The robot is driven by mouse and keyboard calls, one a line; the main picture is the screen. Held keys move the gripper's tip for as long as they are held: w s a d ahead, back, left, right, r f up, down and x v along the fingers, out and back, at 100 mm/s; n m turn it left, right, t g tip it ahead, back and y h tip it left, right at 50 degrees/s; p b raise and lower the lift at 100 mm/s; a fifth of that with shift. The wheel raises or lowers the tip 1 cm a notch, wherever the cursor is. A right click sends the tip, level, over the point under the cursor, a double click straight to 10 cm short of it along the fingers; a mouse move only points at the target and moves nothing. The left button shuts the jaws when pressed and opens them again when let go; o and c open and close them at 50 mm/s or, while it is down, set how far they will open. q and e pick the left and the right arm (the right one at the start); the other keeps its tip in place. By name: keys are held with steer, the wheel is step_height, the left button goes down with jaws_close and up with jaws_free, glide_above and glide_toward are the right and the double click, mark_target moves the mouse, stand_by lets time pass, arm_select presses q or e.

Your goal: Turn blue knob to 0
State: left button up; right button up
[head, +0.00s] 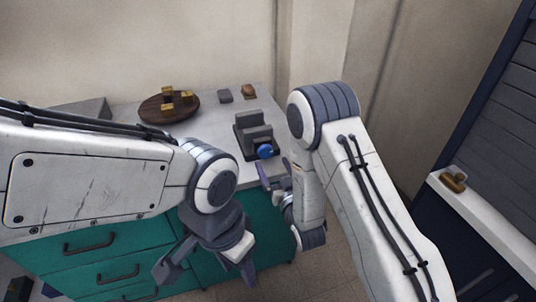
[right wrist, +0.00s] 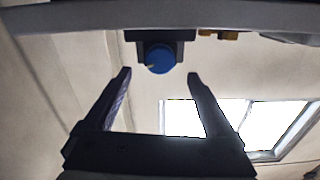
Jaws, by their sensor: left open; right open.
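The blue knob (head: 264,151) is on the front of a dark grey stepped device (head: 253,132) near the right front of the counter. In the right wrist view the knob (right wrist: 162,60) is seen face-on, with a small yellow mark at its lower left; no numbers are readable. My right gripper (head: 273,170) is open just in front of the knob. In the right wrist view its fingertips (right wrist: 159,75) lie to either side, apart from the knob, with nothing between them. My left gripper (head: 207,277) is open and empty, low in front of the green drawers.
A round wooden board (head: 152,112) with yellow-brown pieces stands behind on the pale counter (head: 212,125). A grey block (head: 225,96) and a brown item (head: 248,91) lie near the back wall. Green drawers (head: 95,262) are below. A brass-coloured object (head: 453,180) sits on a white ledge at right.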

mark_target(267, 153)
steer(key=x, duration=0.5)
steer(key=c, duration=1.4)
